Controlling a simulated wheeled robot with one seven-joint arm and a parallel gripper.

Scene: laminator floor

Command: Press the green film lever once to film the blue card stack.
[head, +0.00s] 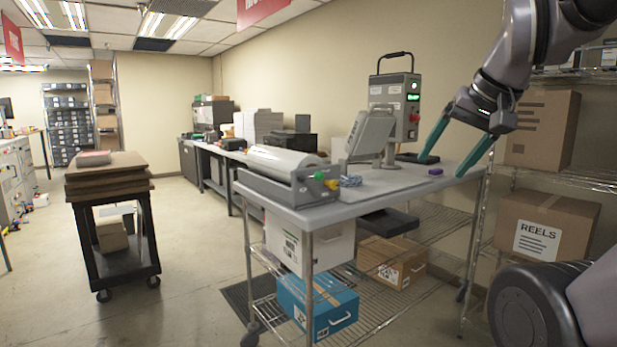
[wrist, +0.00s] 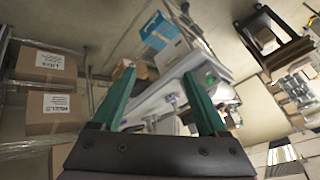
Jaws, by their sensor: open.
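The green film lever appears as a small green knob (head: 319,176) on the near end of the grey laminator (head: 290,188), beside a yellow knob (head: 332,185). A small blue-and-white stack (head: 351,181), which looks like the blue card stack, lies on the table just right of the knobs. My gripper (head: 449,167) has teal fingers spread wide, empty, over the right end of the table, well apart from the lever and stack.
A clear film roll (head: 284,160) lies on the laminator. A tilted grey panel (head: 370,134) and a control box (head: 396,102) stand between my gripper and the lever. A small purple block (head: 436,171) sits near my fingers. Shelves with boxes (head: 553,236) stand at right.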

